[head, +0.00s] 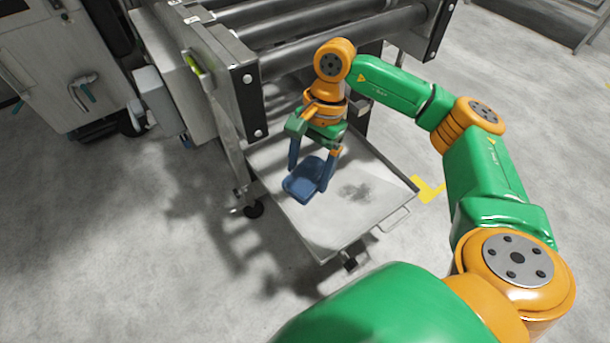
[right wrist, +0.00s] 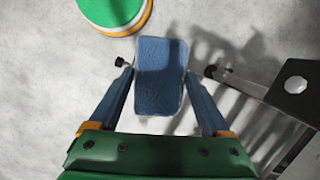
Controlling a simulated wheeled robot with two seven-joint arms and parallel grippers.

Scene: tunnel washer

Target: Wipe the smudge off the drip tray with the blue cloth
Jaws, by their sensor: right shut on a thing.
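The blue cloth (head: 301,187) is a folded pad held in my right gripper (head: 309,174). In the right wrist view the cloth (right wrist: 160,78) sits between the two fingers of the gripper (right wrist: 160,92). The drip tray (head: 325,222) is a shallow metal tray under the roller frame. A dark grey smudge (head: 356,191) lies on the tray's right half. The cloth is over the tray's left part, to the left of the smudge and clear of it in the picture. I cannot tell whether it touches the tray. My left gripper is not in view.
A roller frame (head: 300,55) stands behind the tray, with its leg and dark end plate (head: 250,98) close to the left of my right gripper. The tray has a handle (head: 394,220) at its right side. Open concrete floor (head: 150,240) lies left and in front.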

